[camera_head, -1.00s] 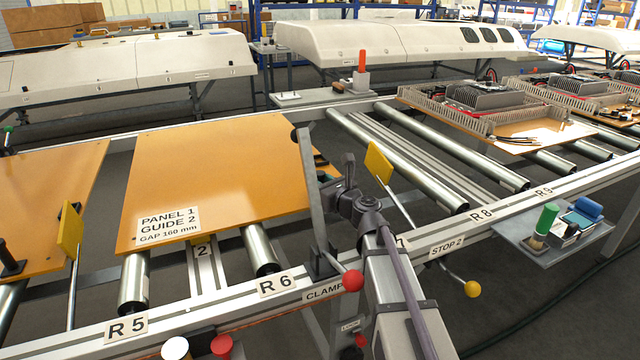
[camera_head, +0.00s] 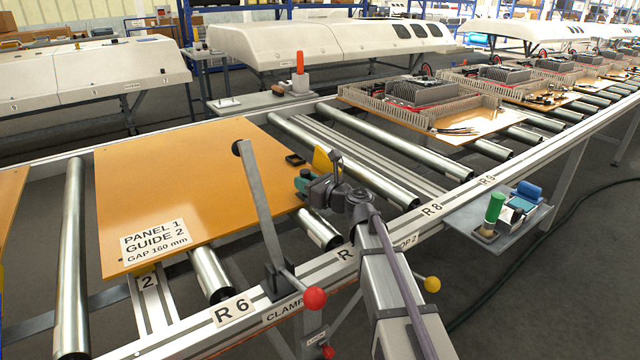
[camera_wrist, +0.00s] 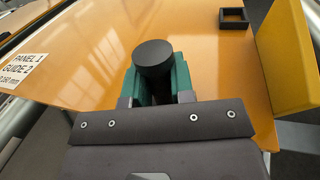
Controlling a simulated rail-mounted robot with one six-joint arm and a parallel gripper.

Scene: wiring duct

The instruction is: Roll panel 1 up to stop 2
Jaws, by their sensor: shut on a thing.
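Panel 1 (camera_head: 200,190) is a flat orange-brown board lying on the rollers, its label at the near left corner. My gripper (camera_head: 303,184) is at its right end. In the wrist view my gripper (camera_wrist: 158,85) has its green fingers shut on a black round knob (camera_wrist: 153,55) standing over the panel (camera_wrist: 90,60). The yellow plate of stop 2 (camera_head: 322,159) stands at the panel's right edge, partly hidden behind my gripper. In the wrist view the stop plate (camera_wrist: 288,60) is close along that edge; I cannot tell whether they touch.
A grey clamp lever (camera_head: 262,205) with a red ball (camera_head: 315,298) stands upright at the near rail. Bare rollers (camera_head: 345,160) lie right of the stop. Boards with grey ducts (camera_head: 430,105) lie farther right. A small black square frame (camera_wrist: 233,18) sits on the panel.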

